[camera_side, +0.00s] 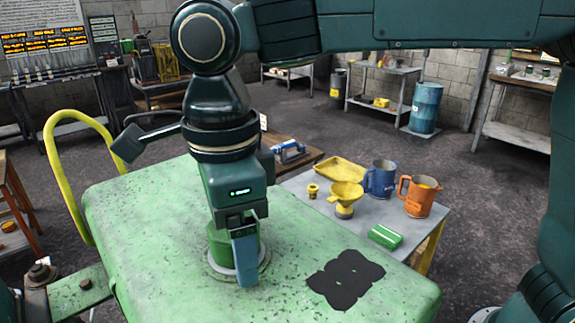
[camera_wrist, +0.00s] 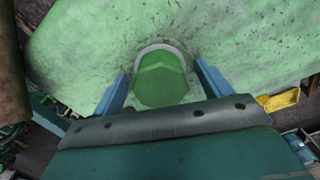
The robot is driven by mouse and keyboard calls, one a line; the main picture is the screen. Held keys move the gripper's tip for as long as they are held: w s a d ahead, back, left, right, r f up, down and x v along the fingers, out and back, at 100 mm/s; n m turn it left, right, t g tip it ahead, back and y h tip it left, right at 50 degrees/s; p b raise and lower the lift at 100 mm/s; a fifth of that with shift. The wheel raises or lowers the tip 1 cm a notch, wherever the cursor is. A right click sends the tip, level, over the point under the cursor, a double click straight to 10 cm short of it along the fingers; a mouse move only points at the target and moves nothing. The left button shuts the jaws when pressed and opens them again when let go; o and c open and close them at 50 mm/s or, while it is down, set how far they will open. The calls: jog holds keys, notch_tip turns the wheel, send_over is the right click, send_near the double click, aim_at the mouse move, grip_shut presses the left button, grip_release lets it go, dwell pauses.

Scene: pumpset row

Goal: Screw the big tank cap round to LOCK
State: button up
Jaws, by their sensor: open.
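The big tank cap (camera_side: 219,243) is green and sits in a pale ring on top of the green tank (camera_side: 130,228). In the wrist view the cap (camera_wrist: 160,82) shows a faceted top. My gripper (camera_side: 243,262) is right over the cap in the side view and hides much of it. In the wrist view my gripper (camera_wrist: 160,88) is open, with one blue finger on each side of the cap. A gap shows between fingers and cap there; I cannot tell whether either touches. No LOCK mark is readable.
A black patch (camera_side: 346,279) lies on the tank top to the right. Beyond it a side table (camera_side: 300,185) holds a yellow funnel (camera_side: 345,196), a blue jug (camera_side: 381,179), an orange jug (camera_side: 418,197) and a green box (camera_side: 385,236). A yellow rail (camera_side: 62,178) curves at left.

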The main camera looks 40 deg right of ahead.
notch_tip(320, 180, up, 14)
jog(key=shift+f, duration=0.25)
dwell(0.7)
dwell(0.6)
jog(key=s+d+f+n+t+y, duration=0.15)
jog(key=d+n, duration=0.35)
jog(key=d, duration=0.5)
jog(key=s+d+f+n+t+h, duration=0.1)
jog(key=d+f+n, duration=0.1)
jog(key=d+n, duration=0.6)
jog(key=s+d+f+n+t, duration=0.3)
jog(key=s+d+f+n, duration=0.5)
jog(key=d+f, duration=0.5)
jog(key=s+d, duration=0.1)
jog(key=s, duration=0.1)
jog(key=shift+s+n, duration=0.3)
jog(key=shift+n, duration=0.1)
